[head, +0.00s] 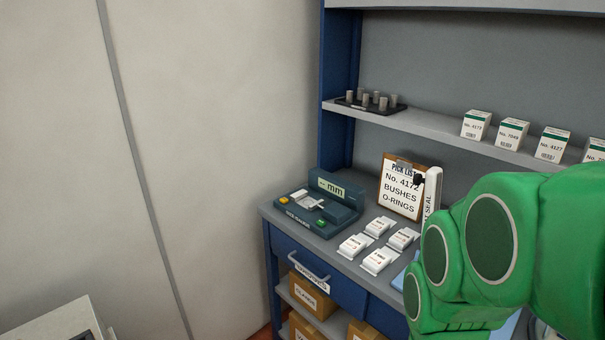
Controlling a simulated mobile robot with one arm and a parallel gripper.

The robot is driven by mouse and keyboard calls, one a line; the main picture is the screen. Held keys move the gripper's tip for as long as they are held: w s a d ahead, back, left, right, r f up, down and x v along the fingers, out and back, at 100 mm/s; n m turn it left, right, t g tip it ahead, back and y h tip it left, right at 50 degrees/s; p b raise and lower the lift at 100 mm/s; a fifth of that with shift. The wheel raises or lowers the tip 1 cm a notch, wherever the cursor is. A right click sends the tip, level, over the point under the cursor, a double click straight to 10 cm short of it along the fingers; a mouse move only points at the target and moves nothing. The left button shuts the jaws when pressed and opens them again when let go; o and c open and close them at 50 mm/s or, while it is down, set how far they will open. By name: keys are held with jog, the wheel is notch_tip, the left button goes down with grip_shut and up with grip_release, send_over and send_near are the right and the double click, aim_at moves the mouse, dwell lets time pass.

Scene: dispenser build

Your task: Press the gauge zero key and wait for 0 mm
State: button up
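The gauge (345,203) is a dark teal unit at the left end of the bench top. Its raised display (331,187) shows "mm" after what look like dashes; I cannot read a number. A yellow key (284,200) is at its left and a green key (321,223) at its front right. The key labels are too small to read. A light metal measuring part (308,202) sits between the keys, and I see nothing clearly held in it. My green arm fills the lower right, well apart from the gauge. My gripper is not visible.
Several white packets (380,260) lie right of the gauge. A clipboard pick list (402,188) leans behind them, with an upright white device (433,195) beside it. The shelf above (430,127) holds a dark tray of pegs (368,103) and boxes. Space above the gauge is clear.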

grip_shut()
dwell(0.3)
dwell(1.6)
